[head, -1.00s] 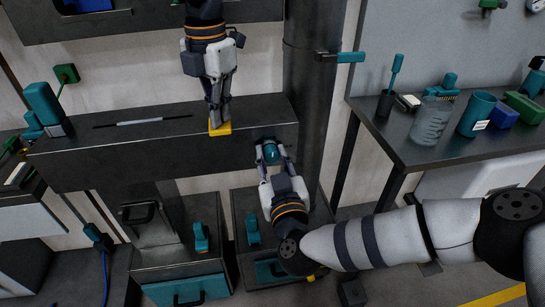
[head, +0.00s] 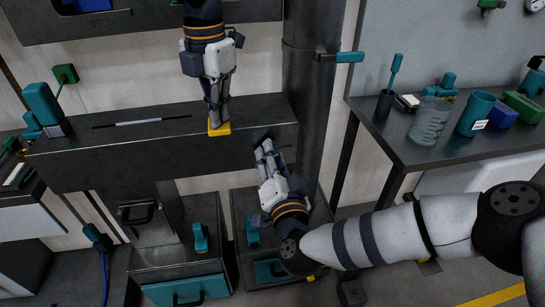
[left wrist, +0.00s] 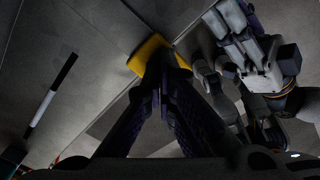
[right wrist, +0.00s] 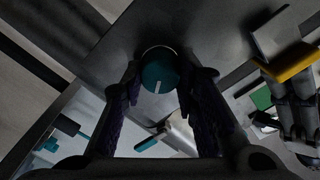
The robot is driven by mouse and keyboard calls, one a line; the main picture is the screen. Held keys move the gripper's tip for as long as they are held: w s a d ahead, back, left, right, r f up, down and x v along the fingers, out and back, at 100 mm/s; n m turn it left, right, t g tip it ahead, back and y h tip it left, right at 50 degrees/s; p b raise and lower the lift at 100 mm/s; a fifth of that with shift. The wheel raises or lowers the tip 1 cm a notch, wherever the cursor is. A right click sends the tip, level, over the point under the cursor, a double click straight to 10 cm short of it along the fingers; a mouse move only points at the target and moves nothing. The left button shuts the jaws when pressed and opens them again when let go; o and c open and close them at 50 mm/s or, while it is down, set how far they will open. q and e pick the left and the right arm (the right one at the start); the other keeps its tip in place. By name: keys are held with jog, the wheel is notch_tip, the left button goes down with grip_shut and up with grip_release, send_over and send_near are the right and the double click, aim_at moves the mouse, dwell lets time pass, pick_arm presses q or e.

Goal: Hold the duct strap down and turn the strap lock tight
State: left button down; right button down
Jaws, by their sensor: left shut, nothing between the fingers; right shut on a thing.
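The yellow strap piece (head: 219,129) lies at the front edge of the dark duct's top (head: 75,140). My left gripper (head: 214,124) points down, shut and empty, its tips against the yellow piece. In the left wrist view the closed tips (left wrist: 162,62) meet the yellow piece (left wrist: 145,55). The strap lock appears to be the round teal knob (right wrist: 159,75) with a white line, on the duct's front near its right end. My right gripper (head: 264,148) is shut on it from the front and hides it in the head view. The white line is nearly upright in the right wrist view.
A black and white strip (head: 140,122) lies on the duct top. A dark column (head: 315,85) with a teal handle (head: 350,57) stands right of the duct. The right bench (head: 420,155) holds a jug (head: 431,121) and a teal cup (head: 476,115). Bins (head: 186,289) stand below.

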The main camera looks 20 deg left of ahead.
jog(key=m, duration=0.6)
jog(key=shift+m, duration=0.3)
dwell(0.4)
jog(key=c, duration=1.2)
grip_release()
jog(key=shift+c, duration=0.2)
jog(key=shift+f, duration=0.1)
jog(key=v, duration=1.2)
